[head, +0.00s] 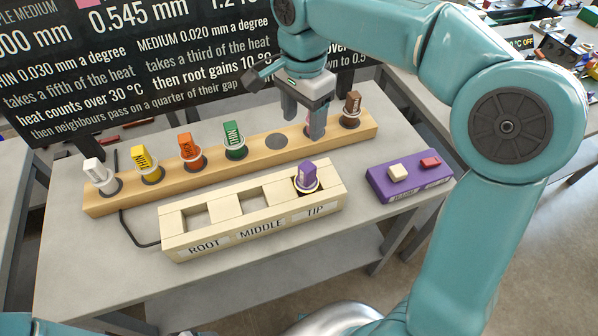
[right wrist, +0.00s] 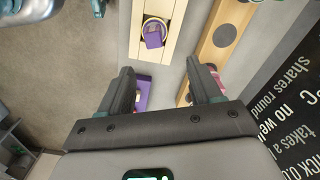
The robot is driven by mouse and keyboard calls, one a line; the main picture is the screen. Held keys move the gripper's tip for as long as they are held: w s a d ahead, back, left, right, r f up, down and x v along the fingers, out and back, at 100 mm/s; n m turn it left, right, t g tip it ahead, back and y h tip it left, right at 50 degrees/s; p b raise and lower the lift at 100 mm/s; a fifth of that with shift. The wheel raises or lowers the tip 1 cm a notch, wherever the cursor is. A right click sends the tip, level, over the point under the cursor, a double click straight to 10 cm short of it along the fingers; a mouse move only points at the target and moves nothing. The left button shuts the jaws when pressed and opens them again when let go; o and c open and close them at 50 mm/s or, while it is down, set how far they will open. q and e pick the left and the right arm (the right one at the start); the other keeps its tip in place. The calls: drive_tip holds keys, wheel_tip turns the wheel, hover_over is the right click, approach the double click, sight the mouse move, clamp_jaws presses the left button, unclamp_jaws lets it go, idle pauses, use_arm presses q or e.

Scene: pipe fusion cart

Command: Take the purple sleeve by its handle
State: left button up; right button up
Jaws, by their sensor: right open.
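The purple sleeve (head: 306,174) stands in the TIP compartment of the pale wooden block (head: 173,223), its handle pointing up. It also shows in the right wrist view (right wrist: 154,38), beyond the fingertips. My right gripper (head: 302,128) is open, with its fingers pointing down over the long wooden rack (head: 97,207), above and behind the purple sleeve and apart from it. In the right wrist view the space between the fingers (right wrist: 160,78) holds nothing. My left gripper is not in view.
The rack holds white (head: 96,172), yellow (head: 146,163), orange (head: 189,151), green (head: 234,140) and brown (head: 352,106) sleeves. A pink one (right wrist: 215,76) is partly hidden by my right finger. A purple button box (head: 410,178) lies right. A dark sign (head: 150,60) stands behind.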

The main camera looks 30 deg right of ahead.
hover_over(308, 166)
wheel_tip(308, 166, down, 4)
drive_tip(key=shift+s+a+f, duration=0.1)
drive_tip(key=shift+f, duration=0.05)
drive_tip(key=f, duration=0.3)
drive_tip(key=w+f, duration=0.1)
drive_tip(key=f, duration=0.1)
drive_tip(key=shift+a+f, duration=0.15)
drive_tip(key=shift+f, duration=0.1)
drive_tip(key=shift+s+f, duration=0.1)
drive_tip(key=shift+f, duration=0.25)
drive_tip(key=shift+s+f, duration=0.1)
drive_tip(key=shift+s, duration=0.2)
wheel_tip(308, 166, down, 5)
drive_tip(key=shift+f+p, duration=0.15)
drive_tip(key=shift+p, duration=0.4)
drive_tip(key=shift+s+d, duration=0.15)
drive_tip(key=shift+d, duration=0.1)
drive_tip(key=shift+w+a, duration=0.1)
drive_tip(key=shift+w, duration=0.1)
drive_tip(key=c, duration=1.1)
drive_tip(key=shift+s, duration=0.1)
